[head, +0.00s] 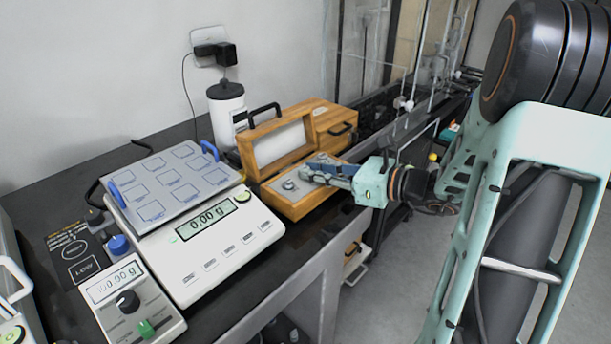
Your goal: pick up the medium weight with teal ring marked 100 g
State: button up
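An open wooden case (294,208) stands on the dark bench, its lid raised at the back. A small silver weight (290,184) sits in its grey insert at the left. No teal ring or 100 g mark can be made out on it. My gripper (306,172) reaches into the case from the right, low over the insert, with its fingertips just right of the silver weight. The finger gap is too small to read. Anything between or behind the fingers is hidden.
A white scale (217,246) reading 0.00 g, with a gridded tray (172,187), stands left of the case. A smaller display unit (134,302) and a blue knobbed piece (118,245) are nearer. A white bottle (226,112) and another wooden box (335,121) stand behind.

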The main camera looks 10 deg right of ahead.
grip_shut()
